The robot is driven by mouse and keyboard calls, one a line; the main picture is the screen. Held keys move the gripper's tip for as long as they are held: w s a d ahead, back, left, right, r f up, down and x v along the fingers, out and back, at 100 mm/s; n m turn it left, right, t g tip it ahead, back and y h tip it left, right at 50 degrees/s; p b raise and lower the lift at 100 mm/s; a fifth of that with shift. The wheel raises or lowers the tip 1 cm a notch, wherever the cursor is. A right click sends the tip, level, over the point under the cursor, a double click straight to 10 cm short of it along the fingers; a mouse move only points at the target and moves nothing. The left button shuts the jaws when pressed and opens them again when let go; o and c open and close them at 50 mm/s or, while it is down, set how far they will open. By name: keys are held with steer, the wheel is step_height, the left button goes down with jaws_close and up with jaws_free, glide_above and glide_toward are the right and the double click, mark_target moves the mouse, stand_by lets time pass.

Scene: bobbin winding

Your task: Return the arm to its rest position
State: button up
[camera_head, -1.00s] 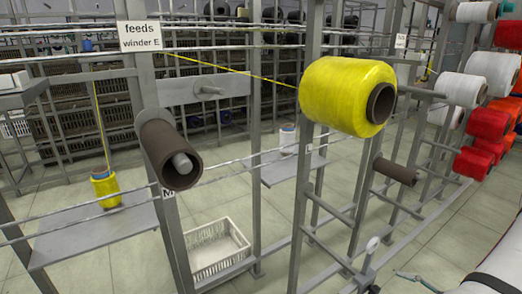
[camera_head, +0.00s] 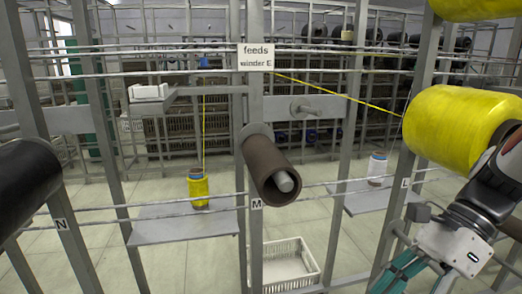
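My arm reaches in from the right edge, in front of the large yellow bobbin. My gripper (camera_head: 402,276) is at the lower right and points down and left. Its teal fingers run to the bottom edge, where the tips are cut off, so its opening is not clear. No held thing shows in the visible part. The yellow bobbin (camera_head: 455,125) sits on the frame at the right, partly hidden by my arm. A brown bare tube (camera_head: 268,170) sits on a peg at post M.
A "feeds winder E" sign (camera_head: 256,57) hangs above the brown tube. A dark tube (camera_head: 25,178) juts in at the left. A small yellow spool (camera_head: 198,188) stands on a grey shelf (camera_head: 150,228). A white crate (camera_head: 307,254) is on the floor. Posts and rails fill the middle.

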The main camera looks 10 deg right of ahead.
steer(key=s+a+r+n+t+h, duration=0.1)
steer(key=s+a+n+h, duration=0.3)
steer(key=n, duration=0.7)
steer(key=s+a+r+n+t+h, duration=0.15)
steer(key=s+n+h, duration=0.35)
steer(key=n, duration=0.5)
step_height(320, 180, up, 20)
steer(key=t+y+p, duration=0.1)
steer(key=t+p, duration=0.2)
steer(key=p, duration=1.5)
steer(key=shift+s+f, duration=0.15)
steer(key=shift+s, duration=0.2)
